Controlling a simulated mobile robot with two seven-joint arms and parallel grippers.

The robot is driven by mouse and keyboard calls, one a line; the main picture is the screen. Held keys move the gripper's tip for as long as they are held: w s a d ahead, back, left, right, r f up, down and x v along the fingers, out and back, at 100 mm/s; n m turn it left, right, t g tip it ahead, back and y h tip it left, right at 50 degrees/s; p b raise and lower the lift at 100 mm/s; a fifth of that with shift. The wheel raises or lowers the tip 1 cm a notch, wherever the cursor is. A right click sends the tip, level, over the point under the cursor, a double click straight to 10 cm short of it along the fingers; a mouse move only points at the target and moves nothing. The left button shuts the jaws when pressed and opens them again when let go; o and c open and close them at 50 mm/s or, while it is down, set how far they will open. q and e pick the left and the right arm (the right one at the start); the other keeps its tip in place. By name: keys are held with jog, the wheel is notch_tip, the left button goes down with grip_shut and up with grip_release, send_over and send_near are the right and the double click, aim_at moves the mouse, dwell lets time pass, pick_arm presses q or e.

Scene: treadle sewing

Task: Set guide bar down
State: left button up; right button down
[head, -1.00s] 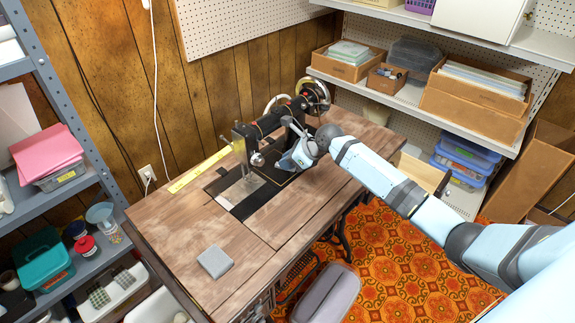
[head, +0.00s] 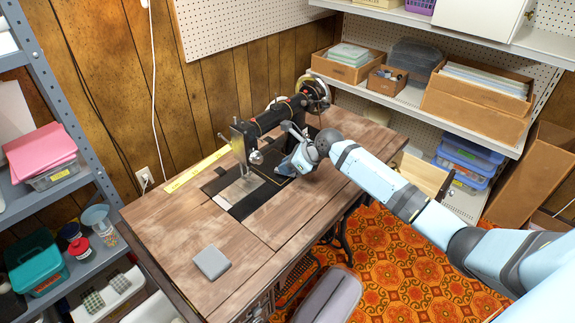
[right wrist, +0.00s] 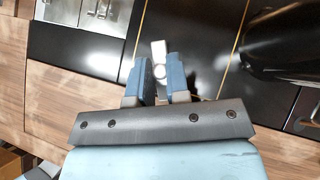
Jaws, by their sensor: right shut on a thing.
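My right gripper (head: 284,168) reaches in from the right, low over the sewing machine's bed, in front of the black arm. In the right wrist view its two blue fingers (right wrist: 160,82) are shut on a small pale metal piece, which I take to be the guide bar (right wrist: 159,50). Its squarish end sticks out past the fingertips and a round part sits between them. Below it is dark machine bed; I cannot tell whether it touches. In the head view the gripper hides the bar. The black sewing machine (head: 272,119) stands on the wooden table (head: 185,238). My left gripper is out of view.
A yellow measuring strip (head: 196,169) lies at the table's back edge. A grey square block (head: 211,262) lies on the front left. The table's left part is mostly clear. A grey seat (head: 328,295) stands in front, and shelves flank the table.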

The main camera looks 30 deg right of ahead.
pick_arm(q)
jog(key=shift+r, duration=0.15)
pick_arm(e)
jog(key=shift+f, duration=0.3)
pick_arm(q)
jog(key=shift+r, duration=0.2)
pick_arm(e)
jog(key=c, duration=1)
grip_release()
jog(key=shift+f, duration=0.1)
pick_arm(q)
jog(key=p, duration=0.3)
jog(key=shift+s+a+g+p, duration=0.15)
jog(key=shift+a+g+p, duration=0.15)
pick_arm(e)
jog(key=v, duration=1.3)
jog(key=shift+s+d+r, duration=0.15)
jog(key=shift+s+r, duration=0.1)
jog(key=shift+s, duration=0.05)
jog(key=shift+d, duration=0.1)
